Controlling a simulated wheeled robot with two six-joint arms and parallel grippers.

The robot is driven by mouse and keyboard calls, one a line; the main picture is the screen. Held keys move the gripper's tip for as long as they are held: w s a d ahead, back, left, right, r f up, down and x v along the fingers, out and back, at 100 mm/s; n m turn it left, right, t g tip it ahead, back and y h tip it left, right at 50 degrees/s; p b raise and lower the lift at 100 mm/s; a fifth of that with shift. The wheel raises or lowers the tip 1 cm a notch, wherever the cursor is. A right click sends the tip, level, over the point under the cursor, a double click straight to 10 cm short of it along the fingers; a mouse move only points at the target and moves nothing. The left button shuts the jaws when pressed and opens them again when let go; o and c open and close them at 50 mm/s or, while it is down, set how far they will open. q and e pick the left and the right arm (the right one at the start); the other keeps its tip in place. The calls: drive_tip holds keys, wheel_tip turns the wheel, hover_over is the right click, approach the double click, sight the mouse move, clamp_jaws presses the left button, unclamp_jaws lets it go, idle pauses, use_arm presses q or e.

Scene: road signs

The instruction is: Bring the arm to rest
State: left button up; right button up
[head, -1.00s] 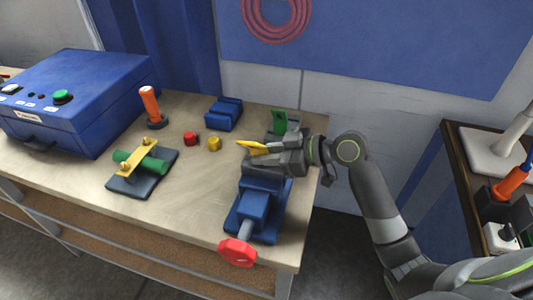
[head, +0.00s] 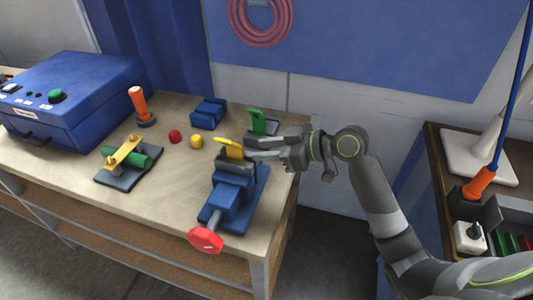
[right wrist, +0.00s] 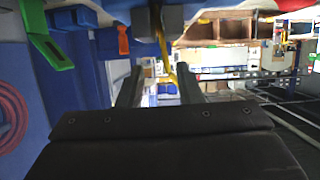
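My right gripper (head: 252,149) is open and empty, its fingers pointing left just to the right of the blue vise (head: 229,198). A yellow piece (head: 229,148) stands in the top of the vise, between its dark jaws. In the right wrist view my two fingers (right wrist: 158,88) are spread apart, and the yellow piece (right wrist: 164,55) shows beyond and between their tips. The vise's grey jaw blocks show at the top of that view. My right arm reaches in from the lower right. My left gripper is not in view.
On the workbench (head: 75,180) are a green clip-like part (head: 257,120), a blue block (head: 208,113), red (head: 175,136) and yellow (head: 197,141) knobs, an orange-handled tool (head: 140,103), a clamped green cylinder (head: 140,158) and a blue box (head: 70,95). A side table (head: 440,160) stands right.

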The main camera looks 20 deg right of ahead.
drive_tip(key=s+d+f+m+g+h, duration=0.1)
drive_tip(key=s+d+f+m+h, duration=0.15)
drive_tip(key=s+f, duration=0.35)
drive_tip(key=s+d+f+m+h, duration=0.25)
drive_tip(key=s+f, duration=0.25)
drive_tip(key=f, duration=0.3)
drive_tip(key=s+d+f+m+g+h, duration=0.25)
drive_tip(key=s+d+h, duration=0.2)
drive_tip(key=s, duration=0.55)
drive_tip(key=s+d+f+m+g+h, duration=0.1)
drive_tip(key=s+d+f+m+h, duration=0.3)
drive_tip(key=s, duration=0.6)
wheel_tip(320, 180, down, 25)
drive_tip(key=d+g, duration=0.1)
drive_tip(key=d, duration=0.2)
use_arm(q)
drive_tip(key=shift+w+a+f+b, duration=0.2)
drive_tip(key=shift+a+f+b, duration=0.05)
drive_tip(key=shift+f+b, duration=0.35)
use_arm(e)
drive_tip(key=s+a+f+g+y, duration=0.1)
drive_tip(key=s+a+f, duration=0.1)
drive_tip(key=s+f, duration=1.2)
drive_tip(key=shift+s+f, duration=0.4)
drive_tip(key=shift+f, duration=0.5)
